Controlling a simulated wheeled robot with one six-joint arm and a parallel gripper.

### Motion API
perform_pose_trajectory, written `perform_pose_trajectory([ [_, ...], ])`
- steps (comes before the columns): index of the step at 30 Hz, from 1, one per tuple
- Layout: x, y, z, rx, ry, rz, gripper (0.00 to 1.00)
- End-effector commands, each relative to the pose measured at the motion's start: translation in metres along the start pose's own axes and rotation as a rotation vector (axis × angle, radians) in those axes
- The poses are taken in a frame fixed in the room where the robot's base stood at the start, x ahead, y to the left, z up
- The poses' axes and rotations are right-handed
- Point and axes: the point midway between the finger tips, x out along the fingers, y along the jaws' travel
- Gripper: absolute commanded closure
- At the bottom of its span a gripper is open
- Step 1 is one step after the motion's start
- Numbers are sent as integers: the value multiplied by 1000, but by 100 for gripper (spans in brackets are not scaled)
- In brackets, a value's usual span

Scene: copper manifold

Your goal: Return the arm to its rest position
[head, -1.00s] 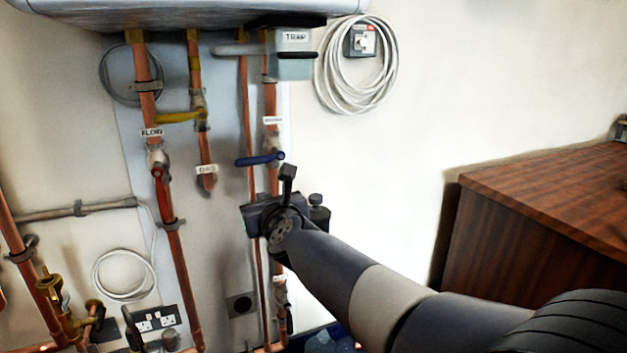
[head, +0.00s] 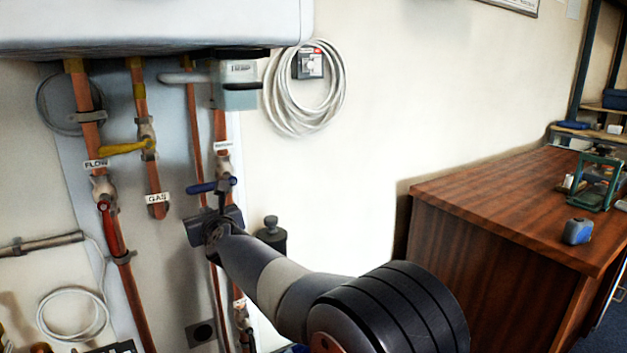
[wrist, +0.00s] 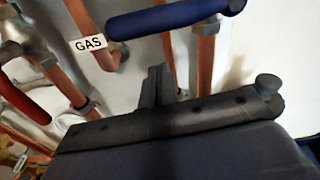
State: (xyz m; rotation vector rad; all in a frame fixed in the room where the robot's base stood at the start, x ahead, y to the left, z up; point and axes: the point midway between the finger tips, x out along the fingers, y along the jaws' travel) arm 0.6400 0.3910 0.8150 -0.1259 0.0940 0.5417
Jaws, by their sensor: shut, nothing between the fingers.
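My arm reaches up from the bottom right of the head view toward the copper pipes. My gripper (head: 222,192) is at its far end, close to the blue lever (head: 201,188) in the picture; I cannot tell whether they touch. In the wrist view, the narrow fingers of my gripper (wrist: 157,84) are together with nothing between them. The blue lever (wrist: 175,18) crosses the top of that view, apart from the fingertips in the picture.
The white boiler (head: 150,22) hangs above the pipes. A red lever (head: 114,232) and yellow lever (head: 122,148) are on pipes at left. A wooden bench (head: 500,200) with a blue tape measure (head: 577,231) stands at right. Bare wall lies between pipes and bench.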

Motion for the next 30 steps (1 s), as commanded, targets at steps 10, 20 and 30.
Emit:
perform_pose_trajectory([
  [10, -4, 0, 33, -1, -8, 1, 100],
  [20, -5, 1, 37, -1, -10, 1, 100],
  [30, -5, 2, 34, -9, -2, 6, 100],
])
